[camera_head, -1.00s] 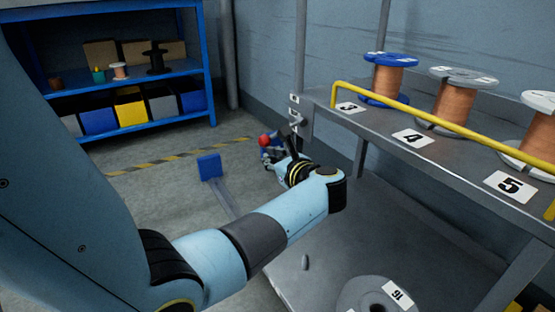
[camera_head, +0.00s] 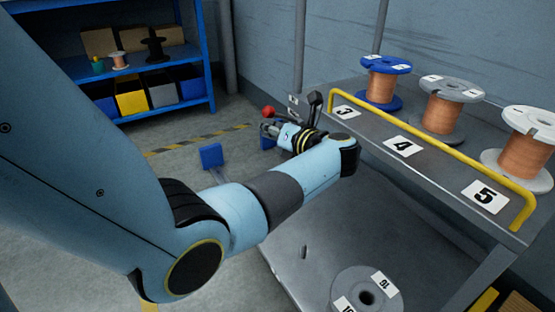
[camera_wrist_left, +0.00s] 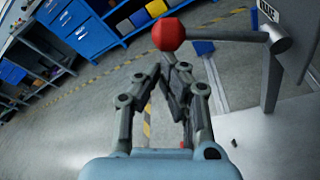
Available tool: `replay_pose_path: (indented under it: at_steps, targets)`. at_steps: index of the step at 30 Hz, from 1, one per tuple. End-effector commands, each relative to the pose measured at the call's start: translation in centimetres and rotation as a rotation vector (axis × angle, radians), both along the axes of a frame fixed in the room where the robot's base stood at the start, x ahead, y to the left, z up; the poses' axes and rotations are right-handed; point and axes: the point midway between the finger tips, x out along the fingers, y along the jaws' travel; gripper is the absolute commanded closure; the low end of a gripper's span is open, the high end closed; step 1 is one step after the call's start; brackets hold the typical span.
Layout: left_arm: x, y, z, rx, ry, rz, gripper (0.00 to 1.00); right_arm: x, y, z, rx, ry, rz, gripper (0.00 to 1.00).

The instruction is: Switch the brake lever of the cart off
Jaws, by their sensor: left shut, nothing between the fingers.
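The brake lever is a grey rod with a red knob (camera_wrist_left: 168,34); in the wrist view it runs sideways from a pivot on the cart's post. In the head view the red knob (camera_head: 268,112) shows at the cart's far left corner, and my arm and gripper hide part of the lever. My left gripper (camera_wrist_left: 171,62) is shut and empty, its fingertips just below the knob in the wrist view; I cannot tell if they touch it. In the head view the left gripper (camera_head: 268,129) is small, just under the knob. My right gripper is out of view.
The cart's upper shelf (camera_head: 405,170) carries copper spools behind a yellow rail (camera_head: 430,143). A grey spool (camera_head: 366,297) lies on the lower deck. A blue block (camera_head: 211,155) on a bar stands left of the cart. A blue rack (camera_head: 170,109) stands behind, with open floor between.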

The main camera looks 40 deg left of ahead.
Motion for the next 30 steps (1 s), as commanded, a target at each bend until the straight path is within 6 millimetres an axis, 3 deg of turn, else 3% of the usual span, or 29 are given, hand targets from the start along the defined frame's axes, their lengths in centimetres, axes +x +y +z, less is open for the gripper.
replay_pose_path:
  at_steps: [9,27,30]
  targets:
    - [0.3,-0.1,0.9,-0.002,-0.003,0.0,1.0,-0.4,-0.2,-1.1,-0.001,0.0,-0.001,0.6]
    - [0.3,-0.2,0.6,-0.002,-0.003,-0.001,1.0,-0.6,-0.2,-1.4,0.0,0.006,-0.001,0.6]
    - [0.2,-0.6,-0.1,-0.002,-0.001,-0.003,1.0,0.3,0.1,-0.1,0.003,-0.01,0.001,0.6]
